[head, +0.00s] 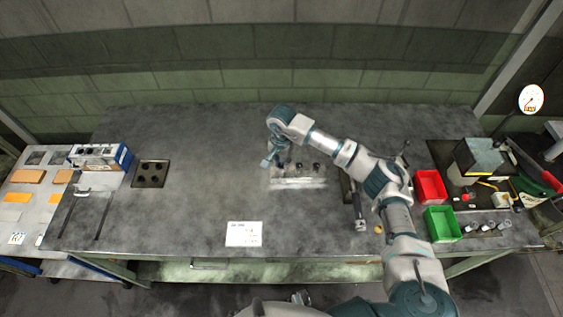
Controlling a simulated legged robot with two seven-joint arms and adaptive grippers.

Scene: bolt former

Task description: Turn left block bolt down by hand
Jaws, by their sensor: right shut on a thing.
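A light grey block (298,183) lies on the workbench near its middle, with dark bolt heads on top. Two bolts (308,166) stand out to the right of my gripper. My right gripper (271,160) points down at the block's left end and is shut on the left bolt. The fingers and the wrist hide most of that bolt, so I cannot see how far it sits in the block. I cannot make out my left gripper.
A dark plate with holes (151,173) and a blue-white box (101,157) are at the left. A white label card (244,234) lies in front. Red (430,186) and green (442,224) bins stand at the right. The bench (205,195) is clear left of the block.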

